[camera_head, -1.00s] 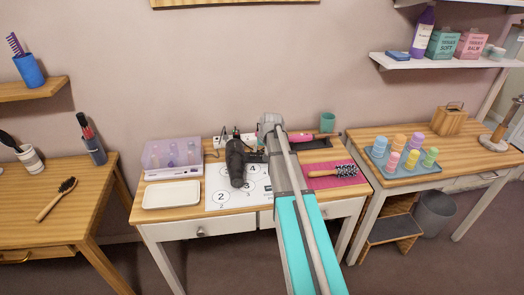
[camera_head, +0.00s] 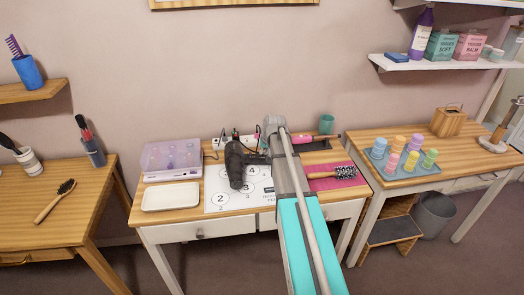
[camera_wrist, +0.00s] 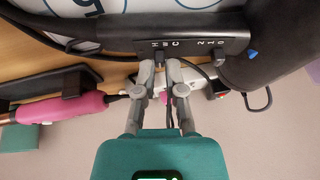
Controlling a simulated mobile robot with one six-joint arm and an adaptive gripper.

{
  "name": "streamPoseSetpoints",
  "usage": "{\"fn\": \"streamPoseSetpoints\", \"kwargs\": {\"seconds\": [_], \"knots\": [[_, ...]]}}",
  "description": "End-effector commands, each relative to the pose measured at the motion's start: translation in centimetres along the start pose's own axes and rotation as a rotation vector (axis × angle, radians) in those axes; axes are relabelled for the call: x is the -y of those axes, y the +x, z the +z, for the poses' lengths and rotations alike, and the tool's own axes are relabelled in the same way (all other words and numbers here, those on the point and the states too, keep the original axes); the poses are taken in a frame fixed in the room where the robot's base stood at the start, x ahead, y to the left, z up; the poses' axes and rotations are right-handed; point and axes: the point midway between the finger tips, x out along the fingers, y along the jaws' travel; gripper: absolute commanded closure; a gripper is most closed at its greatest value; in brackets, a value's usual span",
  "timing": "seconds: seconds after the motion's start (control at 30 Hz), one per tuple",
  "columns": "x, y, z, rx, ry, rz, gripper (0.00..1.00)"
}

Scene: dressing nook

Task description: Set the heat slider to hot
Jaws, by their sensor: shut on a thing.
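The dark hair dryer (camera_head: 235,165) lies on the white numbered mat (camera_head: 215,199) on the middle table. In the wrist view its dark handle (camera_wrist: 112,32) runs across the top, with the letters H, W, C and the digits 2, 1, 0. My gripper (camera_wrist: 160,68) is at the handle's edge, its two fingertips close together below the letters. The small dark heat slider (camera_wrist: 160,57) sits between the fingertips, toward the H side; its exact setting is hard to tell. A blue switch (camera_wrist: 252,56) is beside the digits. My arm hides the gripper in the head view.
A pink-handled styling tool (camera_wrist: 75,106) lies close to my gripper. A power strip (camera_wrist: 207,88) with cables is behind the dryer. A white tray (camera_head: 171,196), a purple clear box (camera_head: 170,160) and a round brush (camera_head: 345,172) on a pink mat (camera_head: 325,183) surround the mat.

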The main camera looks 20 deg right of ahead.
Motion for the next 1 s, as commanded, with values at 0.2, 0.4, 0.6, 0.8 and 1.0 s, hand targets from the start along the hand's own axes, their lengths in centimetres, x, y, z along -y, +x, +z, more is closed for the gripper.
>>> {"fn": "streamPoseSetpoints", "kwargs": {"seconds": [0.2, 0.4, 0.6, 0.8, 1.0], "knots": [[-0.72, 0.01, 0.03, 0.000, -0.001, 0.001, 1.00], [-0.71, 0.01, 0.03, 0.001, -0.001, 0.001, 0.78], [-0.68, 0.01, 0.02, 0.000, -0.001, 0.001, 0.51], [-0.65, 0.01, 0.01, 0.000, -0.001, 0.000, 0.51], [-0.64, 0.01, 0.01, 0.000, -0.001, 0.000, 0.51]]}}
